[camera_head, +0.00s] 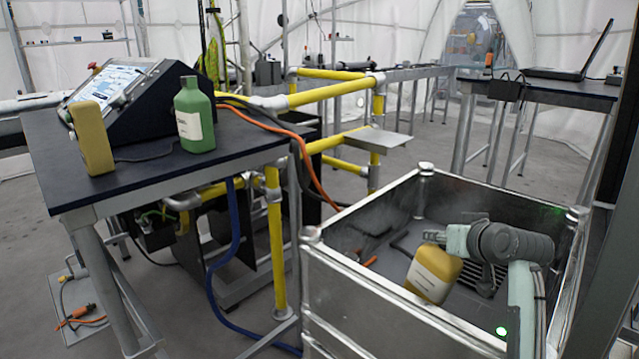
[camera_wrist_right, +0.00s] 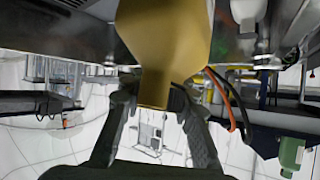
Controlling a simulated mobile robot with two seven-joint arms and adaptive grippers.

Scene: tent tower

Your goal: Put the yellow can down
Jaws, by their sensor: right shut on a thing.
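The yellow can (camera_head: 433,273) is tilted inside the outline of the metal-walled bin (camera_head: 380,292) in the head view, with a pale label on its side. In the right wrist view the yellow can (camera_wrist_right: 165,45) is large at the top centre, its lower end between the two fingers of my right gripper (camera_wrist_right: 155,100). My right gripper is shut on it. In the head view my right arm reaches over the bin and the fingers are hard to make out. I cannot tell whether the can touches the bin floor. My left gripper is not in view.
A dark table (camera_head: 150,168) at the left carries a green bottle (camera_head: 195,115), a yellow block-like object (camera_head: 92,138) and a sloped console (camera_head: 118,90). Yellow railings (camera_head: 277,245) stand between table and bin. A laptop (camera_head: 580,58) is on the back-right table.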

